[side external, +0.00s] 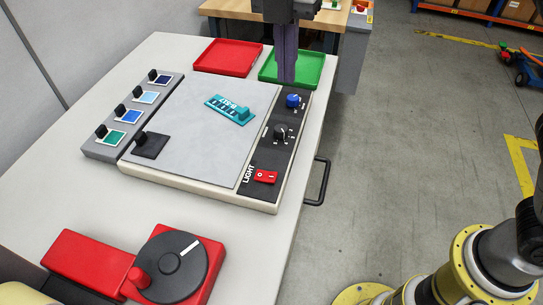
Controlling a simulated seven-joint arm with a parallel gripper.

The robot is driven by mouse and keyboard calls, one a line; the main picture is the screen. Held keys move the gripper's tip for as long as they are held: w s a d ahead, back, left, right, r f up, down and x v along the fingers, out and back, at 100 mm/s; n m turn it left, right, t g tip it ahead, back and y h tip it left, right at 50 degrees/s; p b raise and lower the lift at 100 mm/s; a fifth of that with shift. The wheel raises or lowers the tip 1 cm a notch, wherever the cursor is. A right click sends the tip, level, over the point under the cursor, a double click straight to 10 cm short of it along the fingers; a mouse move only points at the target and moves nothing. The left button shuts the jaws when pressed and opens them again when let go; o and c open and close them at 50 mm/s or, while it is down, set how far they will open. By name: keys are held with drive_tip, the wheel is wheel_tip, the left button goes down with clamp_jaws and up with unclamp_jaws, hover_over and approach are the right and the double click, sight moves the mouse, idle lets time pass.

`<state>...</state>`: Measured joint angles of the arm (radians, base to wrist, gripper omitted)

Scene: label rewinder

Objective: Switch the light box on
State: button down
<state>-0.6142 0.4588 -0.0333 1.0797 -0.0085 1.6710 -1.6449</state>
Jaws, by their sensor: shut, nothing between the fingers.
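The light box (190,125) lies on the white table, with a plain grey top that shows no glow. A dark control strip (257,158) runs along its right side. The red rocker switch (266,177) sits at the near end of this strip, beside the word LIGHT. Its marks are small, and I cannot tell which side is pressed. My gripper (287,80) is shut and empty, pointing down at the far end of the strip. It appears just behind the blue knob, well away from the switch, and its height is unclear.
The strip also has a blue knob (293,100) and a black knob (281,132). A teal piece (231,109) and a black block (151,144) are on the top. Red (227,57) and green (309,67) trays stand behind. A black-and-red crank wheel (172,266) is in front.

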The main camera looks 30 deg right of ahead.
drive_tip(key=n, duration=0.1)
hover_over(272, 176)
drive_tip(key=w, duration=0.2)
wheel_tip(272, 176, down, 5)
drive_tip(key=shift+s+a+g+h, duration=0.35)
drive_tip(key=shift+a+g+h, duration=0.05)
drive_tip(key=shift+a, duration=0.25)
drive_tip(key=f, duration=0.9)
drive_tip(key=s+d+f, duration=0.1)
drive_tip(key=f, duration=0.3)
drive_tip(key=shift+s+d+f, duration=0.1)
drive_tip(key=shift+f, duration=0.3)
drive_tip(key=shift+s+d+f, duration=0.1)
drive_tip(key=shift+f, duration=0.15)
